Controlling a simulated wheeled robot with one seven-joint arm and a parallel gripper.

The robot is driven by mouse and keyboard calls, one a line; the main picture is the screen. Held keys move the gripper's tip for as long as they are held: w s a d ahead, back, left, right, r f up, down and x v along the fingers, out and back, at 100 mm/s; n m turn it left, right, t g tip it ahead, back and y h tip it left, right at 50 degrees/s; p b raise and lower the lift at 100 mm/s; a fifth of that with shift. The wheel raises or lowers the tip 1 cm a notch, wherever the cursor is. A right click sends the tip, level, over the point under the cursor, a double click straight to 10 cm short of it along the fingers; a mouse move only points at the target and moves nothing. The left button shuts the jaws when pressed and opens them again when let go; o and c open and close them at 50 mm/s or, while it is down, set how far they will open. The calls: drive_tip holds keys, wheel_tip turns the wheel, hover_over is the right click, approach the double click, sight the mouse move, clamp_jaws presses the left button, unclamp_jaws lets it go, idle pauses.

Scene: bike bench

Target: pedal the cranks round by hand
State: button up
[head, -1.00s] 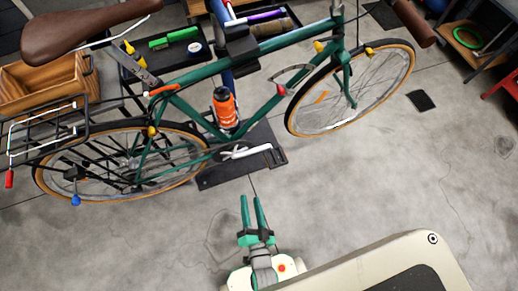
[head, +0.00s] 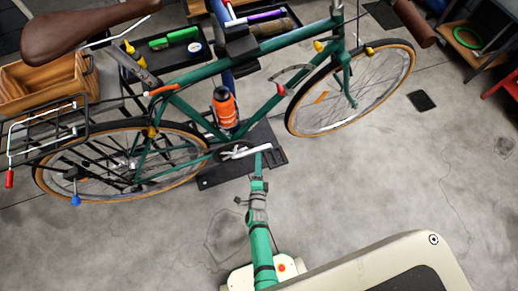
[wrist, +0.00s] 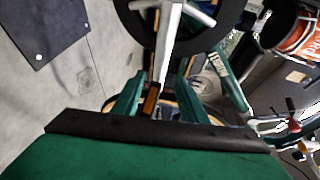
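The green bicycle (head: 190,120) is held up on a stand. Its pale crank (head: 240,152) lies nearly level at the bottom bracket, its outer end to the right. My gripper (head: 262,156) reaches up to that outer end. In the wrist view, the crank (wrist: 168,35) runs down from the dark chainring (wrist: 205,35) between my two green fingers (wrist: 160,80). The fingers are apart, one on each side of the crank's end, where a dark pedal with an orange strip (wrist: 151,101) shows. I see gaps beside it. The far-side pedal is hard to make out.
The stand's dark base plate (head: 212,180) lies on the floor under the cranks. An orange bottle (head: 224,108) sits on the frame above. The front wheel (head: 352,95) is to the right, the rear wheel (head: 60,175) to the left. Floor in front is clear.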

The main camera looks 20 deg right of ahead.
sight(259, 149)
drive_tip(key=x, duration=0.7)
drive_tip(key=shift+w, duration=0.1)
clamp_jaws()
